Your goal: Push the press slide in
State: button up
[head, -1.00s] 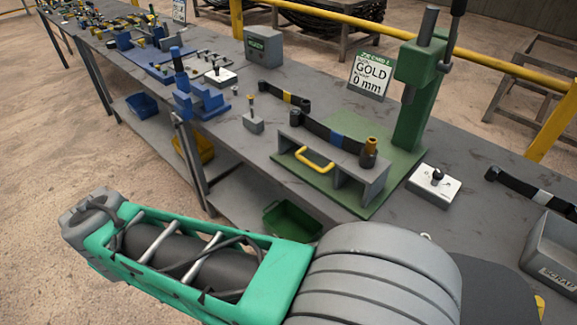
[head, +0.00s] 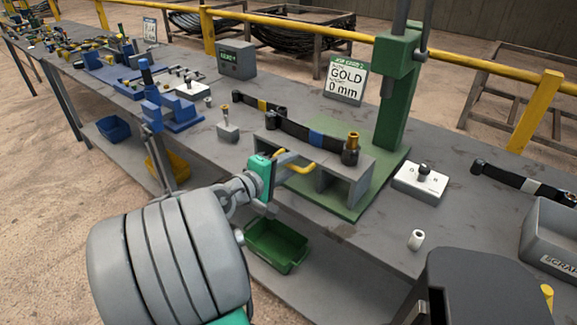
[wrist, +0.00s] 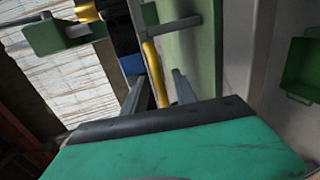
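The press slide's yellow handle (head: 302,166) is at the front of a low grey bridge-like block (head: 350,172) on a green base plate. The green press column (head: 392,115) rises behind it. A black strap with a blue band (head: 300,134) and a brass fitting (head: 351,145) lies across the block's top. My gripper (head: 284,163) is at the left part of the handle. In the wrist view, the handle (wrist: 155,72) runs between my two grey fingers (wrist: 158,92), which look apart, with gaps beside the bar. Contact cannot be told.
A white switch box (head: 420,182), a white cylinder (head: 416,240) and a grey scrap bin (head: 552,240) are to the right. A blue fixture (head: 172,112) stands left. A green bin (head: 274,246) sits below the bench edge.

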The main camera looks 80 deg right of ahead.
jog(key=shift+d, duration=0.2)
grip_shut()
jog(key=shift+a+f, duration=0.1)
dwell(1.2)
